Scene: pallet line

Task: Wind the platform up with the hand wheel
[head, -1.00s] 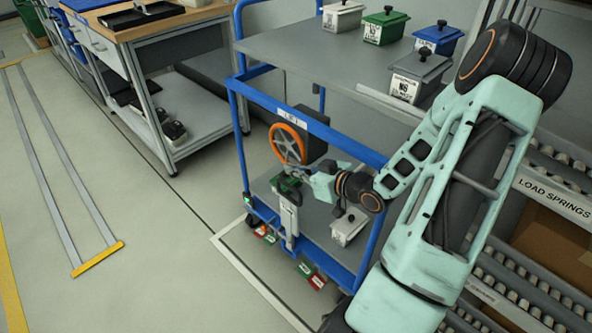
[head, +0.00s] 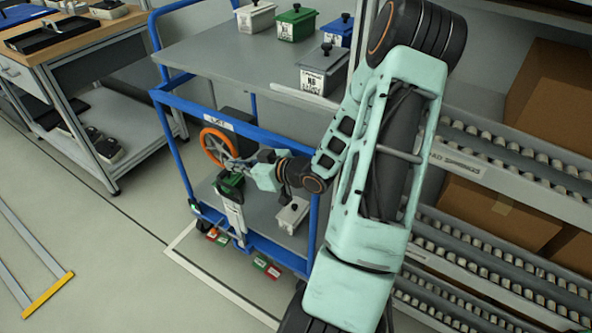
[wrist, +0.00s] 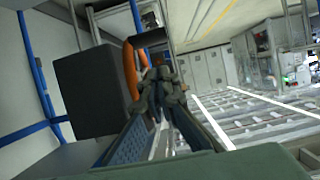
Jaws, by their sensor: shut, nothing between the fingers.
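The hand wheel (head: 203,141) has an orange rim and grey spokes and stands upright on the blue lift trolley (head: 180,150). Its rim also shows in the wrist view (wrist: 130,72), just left of my fingertips. My gripper (head: 232,164) is at the lower right of the wheel; in the wrist view (wrist: 160,80) its fingers are together and hold nothing. I cannot tell whether they touch the rim. The trolley's grey upper platform (head: 225,62) is level and carries several lidded bins. The wheel's handle is not clear.
A dark box (wrist: 88,92) stands behind the wheel. A green item (head: 229,184) and a white bin (head: 292,214) are below my gripper. Roller racks (head: 500,225) stand on the right, a workbench (head: 75,60) at the left.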

